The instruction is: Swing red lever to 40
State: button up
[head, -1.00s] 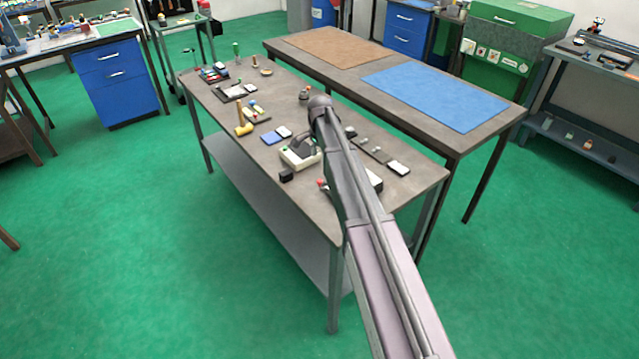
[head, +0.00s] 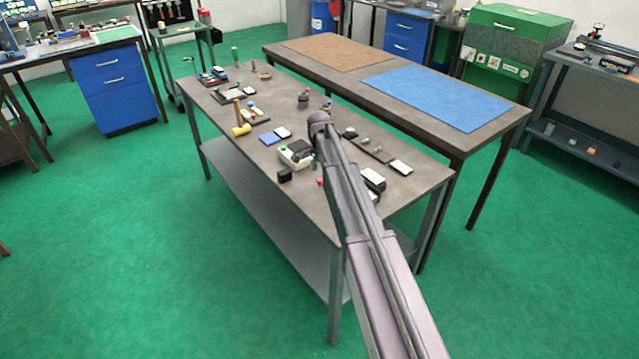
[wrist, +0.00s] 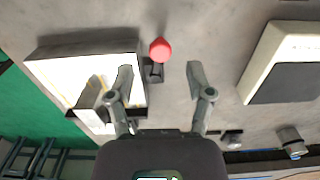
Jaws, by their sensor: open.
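The red lever knob (wrist: 160,49) shows in the wrist view, just beyond and between my fingertips, above a small dark base (wrist: 153,72). In the head view the red knob (head: 320,182) is a small dot beside my arm near the table's front edge. My gripper (wrist: 160,76) is open, with one finger on each side of the knob's line and nothing between them. Its fingers appear apart from the knob. I cannot read any scale or the number 40. In the head view my arm hides the gripper's fingers.
A pale-topped dark box (wrist: 88,72) lies close left of the lever in the wrist view. A cream device with a black panel (wrist: 287,68) lies right. A black cube (head: 285,175) and a mallet (head: 241,129) are on the grey table (head: 225,128).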

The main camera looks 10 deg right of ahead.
jog(key=shift+f+b, duration=1.2)
jog(key=shift+f, duration=0.25)
grip_shut()
